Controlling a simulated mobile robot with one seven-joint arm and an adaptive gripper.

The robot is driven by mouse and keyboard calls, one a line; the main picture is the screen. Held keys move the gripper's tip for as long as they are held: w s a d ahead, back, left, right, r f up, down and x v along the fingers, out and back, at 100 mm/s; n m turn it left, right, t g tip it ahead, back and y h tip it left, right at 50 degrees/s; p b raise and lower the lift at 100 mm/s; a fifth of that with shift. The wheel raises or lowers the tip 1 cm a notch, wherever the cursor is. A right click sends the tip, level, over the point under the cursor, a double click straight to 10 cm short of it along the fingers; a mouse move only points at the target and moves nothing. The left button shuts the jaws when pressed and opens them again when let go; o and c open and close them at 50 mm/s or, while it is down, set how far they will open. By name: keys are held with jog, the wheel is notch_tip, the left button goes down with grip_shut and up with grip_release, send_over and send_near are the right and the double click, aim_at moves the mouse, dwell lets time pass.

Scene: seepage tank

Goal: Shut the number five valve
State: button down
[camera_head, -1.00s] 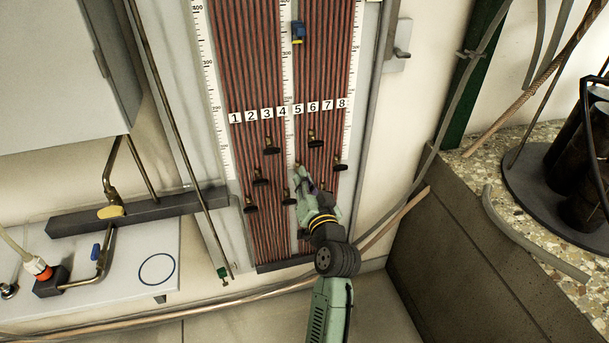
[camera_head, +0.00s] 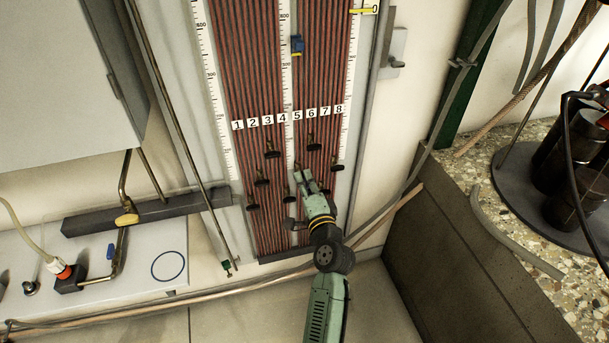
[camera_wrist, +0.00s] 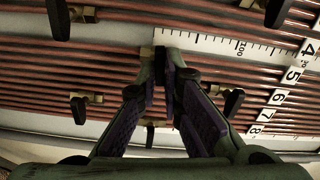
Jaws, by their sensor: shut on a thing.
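The number five valve is mostly hidden by my fingers; a bit of its brass body (camera_wrist: 147,52) shows beside the fingertips in the wrist view. My gripper (camera_head: 303,175) is at the tube board, below the number 5 label (camera_head: 297,115). In the wrist view my gripper (camera_wrist: 168,62) has its fingertips closed together on the valve's handle, in line with the 5 label (camera_wrist: 293,75). The exact angle of the handle cannot be told.
Other black-handled valves stand close by: one to the upper right (camera_head: 313,140), one to the right (camera_head: 337,168) and one to the left (camera_head: 288,196). A blue slider (camera_head: 297,45) sits higher on the board. A stone-topped ledge (camera_head: 470,230) stands at the right.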

jog(key=shift+r+m+p, duration=0.1)
jog(key=shift+m+p, duration=0.6)
jog(key=shift+m, duration=0.5)
dwell(1.0)
jog(key=c, duration=1.7)
grip_release()
jog(key=shift+f, duration=0.2)
